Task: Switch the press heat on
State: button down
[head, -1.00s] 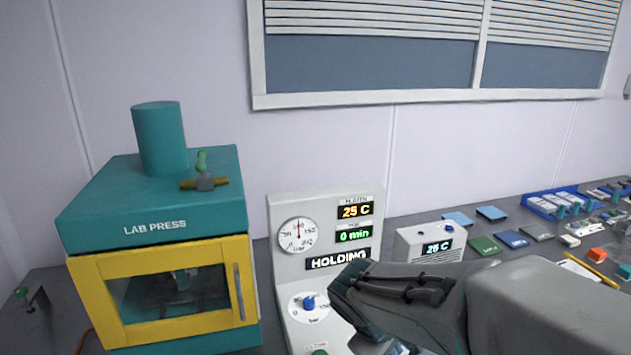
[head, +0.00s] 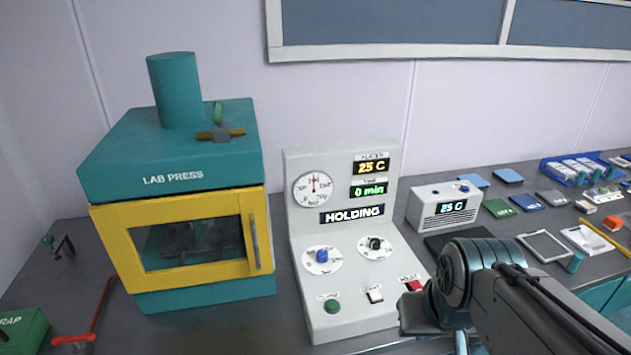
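The teal lab press (head: 205,305) with a closed yellow-framed door (head: 256,235) stands at the left of the bench. Its pale control panel (head: 300,265) is beside it on the right. The displays read 25 C, 0 min and HOLDING. Along the panel's lower front are a green button (head: 332,306), a white rocker switch (head: 375,295) and a red switch (head: 413,286); their small labels are hard to read. My gripper (head: 413,314) is at the panel's lower right corner, close to the red switch in the picture. Its fingers cannot be made out, and contact cannot be told.
Above the switches are a blue knob (head: 322,255), a black knob (head: 375,243) and a round gauge (head: 313,188). A small box reading 25 C (head: 426,217) stands right of the panel. Cards and a blue tray (head: 551,172) lie further right. A red-handled tool (head: 92,325) lies front left.

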aim_at(415, 286)
jog(key=z, duration=1.2)
jog(key=i, duration=0.35)
jog(key=u, duration=1.15)
